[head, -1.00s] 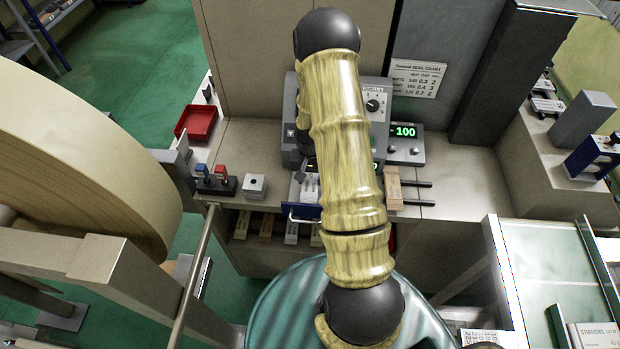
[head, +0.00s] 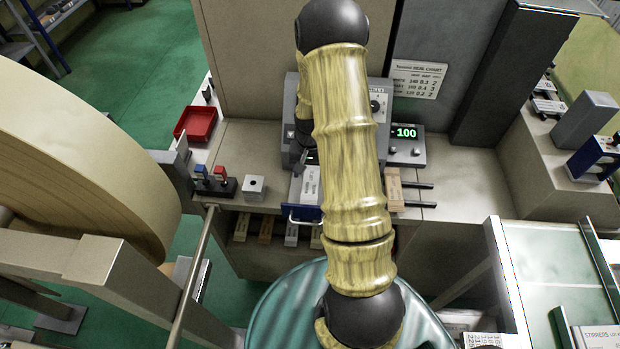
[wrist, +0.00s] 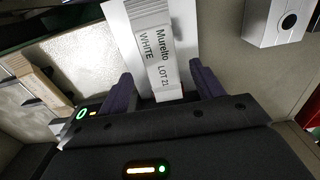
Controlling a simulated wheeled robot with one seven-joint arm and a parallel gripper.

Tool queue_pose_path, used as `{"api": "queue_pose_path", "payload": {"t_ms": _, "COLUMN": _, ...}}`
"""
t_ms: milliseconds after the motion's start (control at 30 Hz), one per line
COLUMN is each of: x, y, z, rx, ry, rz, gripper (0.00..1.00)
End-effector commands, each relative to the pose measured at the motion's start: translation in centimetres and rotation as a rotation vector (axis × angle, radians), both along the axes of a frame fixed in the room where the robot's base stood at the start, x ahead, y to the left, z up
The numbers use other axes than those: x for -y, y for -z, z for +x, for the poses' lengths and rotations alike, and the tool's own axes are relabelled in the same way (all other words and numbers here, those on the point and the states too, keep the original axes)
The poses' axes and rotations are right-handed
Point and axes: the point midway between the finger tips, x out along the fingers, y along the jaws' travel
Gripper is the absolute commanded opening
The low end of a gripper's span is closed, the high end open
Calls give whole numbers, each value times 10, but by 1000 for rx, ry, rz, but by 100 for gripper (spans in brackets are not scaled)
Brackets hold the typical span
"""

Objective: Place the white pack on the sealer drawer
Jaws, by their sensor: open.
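The white pack (wrist: 152,45), a slim block labelled "WHITE Murelto LOT 21", lies lengthwise on a pale flat plate in the wrist view. My gripper (wrist: 160,76) is open, with its two dark fingers on either side of the pack's near end and a gap showing at each side. In the head view, the pack (head: 311,183) shows on the sealer drawer (head: 301,213), which has a blue front and a handle. My arm covers the right part of the drawer and most of the gripper there.
The grey sealer (head: 377,103) stands behind the drawer. A tan block (head: 394,188) lies to the right, near two dark rods. A small grey box (head: 254,187) and a red-and-blue switch unit (head: 212,180) stand to the left. A red tray (head: 196,123) is farther back.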

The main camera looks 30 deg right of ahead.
Motion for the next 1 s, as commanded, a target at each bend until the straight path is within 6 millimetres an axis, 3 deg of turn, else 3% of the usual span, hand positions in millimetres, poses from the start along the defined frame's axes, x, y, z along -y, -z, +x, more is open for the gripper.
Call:
{"api": "queue_pose_path", "payload": {"t_ms": 500, "x": 0, "y": -75, "z": 0, "rx": 2, "ry": 0, "rz": -1, "gripper": 66}}
{"api": "queue_pose_path", "payload": {"t_ms": 1000, "x": 0, "y": -83, "z": 0, "rx": -1, "ry": 0, "rz": 1, "gripper": 66}}
